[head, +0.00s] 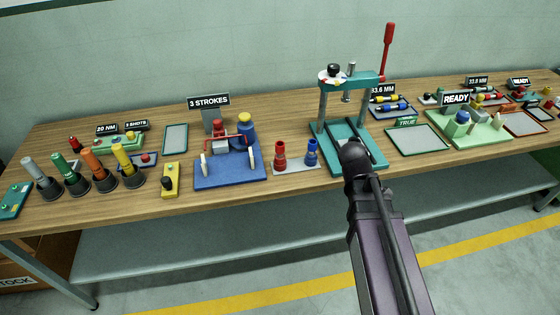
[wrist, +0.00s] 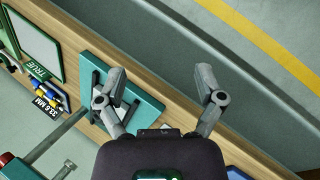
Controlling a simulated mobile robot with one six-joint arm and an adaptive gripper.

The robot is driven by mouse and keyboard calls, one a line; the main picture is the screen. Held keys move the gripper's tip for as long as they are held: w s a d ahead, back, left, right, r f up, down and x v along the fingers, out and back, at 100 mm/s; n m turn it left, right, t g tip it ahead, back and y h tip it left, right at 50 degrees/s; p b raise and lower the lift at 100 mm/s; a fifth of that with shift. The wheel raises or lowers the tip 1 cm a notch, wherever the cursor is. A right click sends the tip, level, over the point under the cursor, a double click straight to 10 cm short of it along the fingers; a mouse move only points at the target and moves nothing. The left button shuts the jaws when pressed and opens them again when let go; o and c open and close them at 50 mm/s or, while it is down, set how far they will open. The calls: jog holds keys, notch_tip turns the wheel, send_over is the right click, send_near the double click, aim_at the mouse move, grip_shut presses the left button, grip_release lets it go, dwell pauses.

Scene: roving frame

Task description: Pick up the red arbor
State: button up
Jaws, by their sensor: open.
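The red arbor (head: 280,156) appears to be the red, waisted upright piece on a small grey plate (head: 296,167) in the head view. A similar blue piece (head: 312,153) stands just right of it. The red arbor does not show in the wrist view. My gripper (wrist: 161,72) is open and empty in the wrist view, its two grey fingers spread wide above the bench's front edge. In the head view my arm's dark end is in front of the teal press, right of the red arbor, and hides the fingers.
The teal press (head: 364,152) with a red lever stands right of the two pieces. A blue fixture board (head: 232,178) lies left of them. The wooden bench (head: 305,188) has a bare strip along its front. A green-rimmed tray (head: 417,139) lies right of the press.

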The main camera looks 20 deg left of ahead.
jog(key=w+a+r+n+t+h+b, duration=0.1)
jog(key=a+n+t, duration=0.2)
jog(key=a+n, duration=0.45)
jog(key=w+a+n+t+b, duration=0.15)
jog(key=a+n, duration=0.25)
jog(key=a, duration=0.6)
jog(key=n+t+y+b, duration=0.2)
jog(key=n+t, duration=0.4)
jog(key=n, duration=0.4)
send_near(278, 148)
jog(key=s, duration=0.2)
jog(key=shift+w+a+r+g, duration=0.25)
jog(key=shift+a+r, duration=0.1)
jog(key=shift+r, duration=0.15)
jog(key=shift+w+f, duration=0.1)
jog(key=b+x, duration=0.3)
jog(key=x, duration=0.4)
jog(key=shift+w+d+f+b, duration=0.25)
jog(key=shift+w+b, duration=0.1)
jog(key=shift+w, duration=0.25)
